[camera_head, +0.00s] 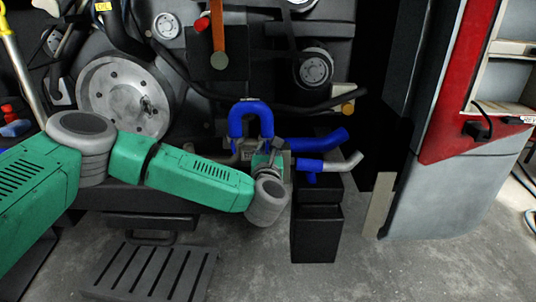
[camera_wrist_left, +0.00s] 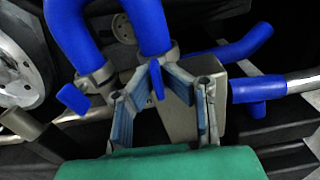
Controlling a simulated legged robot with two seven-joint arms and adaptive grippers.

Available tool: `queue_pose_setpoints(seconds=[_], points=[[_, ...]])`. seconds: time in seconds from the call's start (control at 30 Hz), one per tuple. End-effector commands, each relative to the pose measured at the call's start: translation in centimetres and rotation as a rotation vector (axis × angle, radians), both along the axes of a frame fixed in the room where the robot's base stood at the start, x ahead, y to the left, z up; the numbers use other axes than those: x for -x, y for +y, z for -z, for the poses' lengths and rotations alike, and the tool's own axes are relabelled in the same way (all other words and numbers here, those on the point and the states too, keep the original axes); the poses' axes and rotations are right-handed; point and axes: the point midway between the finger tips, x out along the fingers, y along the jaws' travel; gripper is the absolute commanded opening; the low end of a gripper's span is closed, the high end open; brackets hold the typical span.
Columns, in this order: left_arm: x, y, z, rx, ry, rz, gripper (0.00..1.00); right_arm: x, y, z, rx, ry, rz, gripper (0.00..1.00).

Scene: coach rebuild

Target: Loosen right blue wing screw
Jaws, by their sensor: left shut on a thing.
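The right blue wing screw (camera_wrist_left: 156,80) is a small flat blue tab below the clamp of the U-shaped blue hose's right end. My left gripper (camera_wrist_left: 156,72) is shut on it, with its two fingertips meeting at the tab from both sides. A second blue wing screw (camera_wrist_left: 72,98) sticks out to the left below the hose's left clamp, apart from the gripper. In the head view my left gripper (camera_head: 266,150) is partly hidden by its own wrist, just under the U-shaped blue hose (camera_head: 250,107). My right gripper is not in view.
Another blue hose (camera_wrist_left: 250,50) and a blue-and-silver pipe (camera_wrist_left: 257,90) lie just right of the gripper. A black stepped block (camera_head: 316,230) stands below. A large grey wheel hub (camera_head: 127,98) is behind the arm. Grey floor is clear at lower right.

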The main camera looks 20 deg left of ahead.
Motion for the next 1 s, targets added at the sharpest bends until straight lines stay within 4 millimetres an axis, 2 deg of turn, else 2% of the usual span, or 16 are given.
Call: queue_pose_setpoints(seconds=[0.03, 0.67, 0.7, 1.0], points=[[-0.24, 0.58, -0.01, 0.013, -0.008, -0.012, 0.00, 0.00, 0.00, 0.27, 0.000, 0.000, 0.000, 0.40], [-0.20, 0.54, 0.06, 0.052, -0.015, -0.012, 0.00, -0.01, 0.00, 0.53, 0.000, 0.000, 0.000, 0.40], [-0.20, 0.54, 0.08, 0.052, -0.015, -0.012, 0.26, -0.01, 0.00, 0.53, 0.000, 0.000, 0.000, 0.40], [0.06, 0.16, 0.03, 0.051, -0.014, -0.005, 0.28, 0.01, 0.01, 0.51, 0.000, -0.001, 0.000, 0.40]])
